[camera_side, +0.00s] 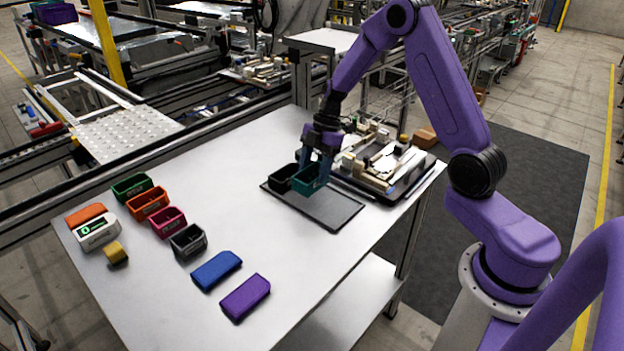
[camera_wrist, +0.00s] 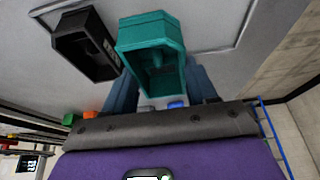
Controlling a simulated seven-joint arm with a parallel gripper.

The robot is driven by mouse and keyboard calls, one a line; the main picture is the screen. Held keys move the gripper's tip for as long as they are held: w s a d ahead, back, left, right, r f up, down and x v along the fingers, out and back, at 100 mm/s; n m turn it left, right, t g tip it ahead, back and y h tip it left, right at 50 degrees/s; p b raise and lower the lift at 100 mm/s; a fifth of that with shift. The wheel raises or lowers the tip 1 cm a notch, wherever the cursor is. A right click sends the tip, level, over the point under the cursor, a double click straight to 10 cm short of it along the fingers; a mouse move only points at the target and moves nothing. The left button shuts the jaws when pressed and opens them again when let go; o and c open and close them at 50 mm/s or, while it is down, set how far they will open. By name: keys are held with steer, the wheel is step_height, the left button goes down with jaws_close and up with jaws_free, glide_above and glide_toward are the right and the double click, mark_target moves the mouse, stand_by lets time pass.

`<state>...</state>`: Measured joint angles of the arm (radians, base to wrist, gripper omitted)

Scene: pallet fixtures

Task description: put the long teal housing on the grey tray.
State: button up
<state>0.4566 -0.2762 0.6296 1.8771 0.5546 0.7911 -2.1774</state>
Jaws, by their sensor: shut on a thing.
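The long teal housing (camera_side: 307,183) is gripped between my blue gripper fingers (camera_side: 318,165), over the left part of the grey tray (camera_side: 330,208). I cannot tell if its base touches the tray. In the wrist view the teal housing (camera_wrist: 152,32) shows its open hollow side, with a finger on each side of it. A black housing (camera_side: 281,178) sits on the tray just left of the teal one. It shows close beside it in the wrist view (camera_wrist: 75,24).
A fixture with pale blocks (camera_side: 385,165) stands behind and right of the tray. Several coloured housings, such as an orange one (camera_side: 148,203), and blue (camera_side: 216,270) and purple (camera_side: 245,297) blocks lie at the front left. The tray's right part and the table's middle are clear.

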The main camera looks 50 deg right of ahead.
mark_target(312, 179)
steer(key=shift+w+f, duration=0.35)
steer(key=shift+f, duration=1.65)
steer(key=shift+f, duration=0.1)
steer(key=o, duration=1.1)
